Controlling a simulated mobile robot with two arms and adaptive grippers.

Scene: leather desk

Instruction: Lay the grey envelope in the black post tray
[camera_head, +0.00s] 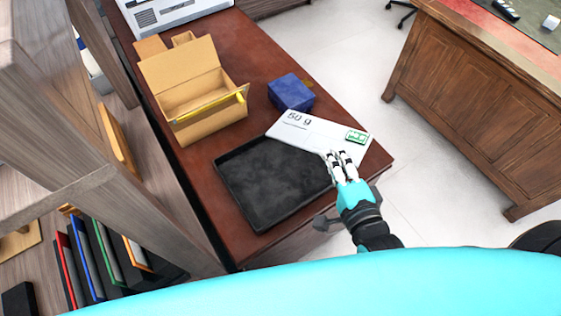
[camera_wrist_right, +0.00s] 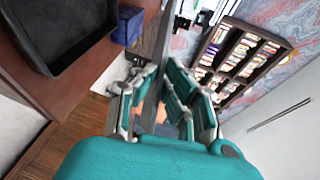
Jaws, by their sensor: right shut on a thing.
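The grey envelope (camera_head: 308,134), pale with "50 g" print and a green stamp, is held by its near edge in my right gripper (camera_head: 345,164). It reaches over the far right corner of the black post tray (camera_head: 265,185). I cannot tell its exact height above the tray. The right wrist view shows the envelope nearly edge-on as a thin grey strip (camera_wrist_right: 157,75) between the fingers of my right gripper (camera_wrist_right: 160,100). The empty-looking tray lies flat on the desk and also shows at the upper left there (camera_wrist_right: 65,35). My left gripper is out of view.
A blue box (camera_head: 291,93) stands just beyond the envelope. An open cardboard box (camera_head: 195,90) with a yellow item on its rim stands behind the tray. The brown desk (camera_head: 250,45) ends close to the right of the tray. A wooden shelf (camera_head: 110,190) stands at the left.

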